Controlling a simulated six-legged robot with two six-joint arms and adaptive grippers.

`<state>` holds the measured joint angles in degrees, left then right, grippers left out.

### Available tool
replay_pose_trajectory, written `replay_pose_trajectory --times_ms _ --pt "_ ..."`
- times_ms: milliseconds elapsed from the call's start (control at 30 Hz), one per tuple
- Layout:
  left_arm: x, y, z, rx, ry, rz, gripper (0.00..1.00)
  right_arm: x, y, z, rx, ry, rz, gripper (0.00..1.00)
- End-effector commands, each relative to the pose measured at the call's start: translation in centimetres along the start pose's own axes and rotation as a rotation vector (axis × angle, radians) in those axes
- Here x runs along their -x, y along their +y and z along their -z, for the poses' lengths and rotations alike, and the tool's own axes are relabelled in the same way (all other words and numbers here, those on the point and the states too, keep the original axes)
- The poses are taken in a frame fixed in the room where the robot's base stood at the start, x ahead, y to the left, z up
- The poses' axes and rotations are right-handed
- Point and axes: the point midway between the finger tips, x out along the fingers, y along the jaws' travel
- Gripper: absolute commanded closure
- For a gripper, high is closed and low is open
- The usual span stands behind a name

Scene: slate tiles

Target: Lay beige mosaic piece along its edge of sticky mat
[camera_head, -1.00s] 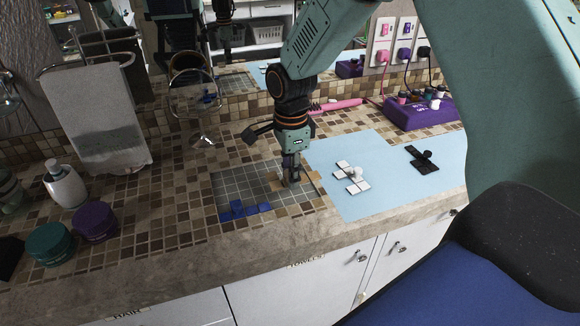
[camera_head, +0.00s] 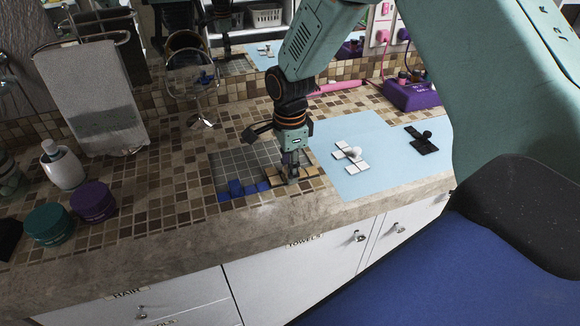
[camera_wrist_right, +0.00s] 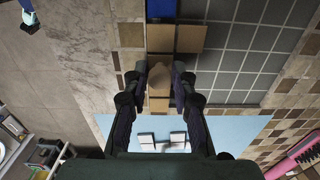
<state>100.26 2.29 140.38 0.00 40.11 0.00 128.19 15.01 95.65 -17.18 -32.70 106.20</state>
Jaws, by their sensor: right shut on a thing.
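The sticky mat (camera_head: 238,160) is a dark grey grid set in the tiled counter. A blue mosaic piece (camera_head: 236,190) lies along its front edge at the left. My right gripper (camera_head: 291,176) is over the mat's front right part, shut on the round knob of the beige mosaic piece (camera_head: 275,181). In the right wrist view my right gripper (camera_wrist_right: 158,78) has a finger on each side of the knob, and tan tiles of the beige piece (camera_wrist_right: 190,38) border the grid. The gripper hides part of the piece; I cannot tell whether it touches the mat. My left gripper is not in view.
A light blue sheet (camera_head: 375,135) right of the mat holds a white piece (camera_head: 350,158) and a black piece (camera_head: 421,141). Teal (camera_head: 48,224) and purple (camera_head: 93,202) jars and a soap bottle (camera_head: 63,166) stand at left. A purple box (camera_head: 412,95) is at back right.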

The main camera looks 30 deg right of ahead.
Motion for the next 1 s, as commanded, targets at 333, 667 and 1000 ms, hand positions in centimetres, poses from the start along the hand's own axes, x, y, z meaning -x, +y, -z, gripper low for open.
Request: replay_pose_trajectory --times_ms 333,667,1000 --pt "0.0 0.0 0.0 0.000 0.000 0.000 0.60 -0.2 0.0 0.0 0.000 0.000 0.000 1.00" --pt "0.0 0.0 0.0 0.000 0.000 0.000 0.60 -0.7 0.0 0.0 0.000 0.000 0.000 1.00" --pt "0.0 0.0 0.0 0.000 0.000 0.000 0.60 -1.2 0.1 0.0 0.000 0.000 -0.003 1.00"
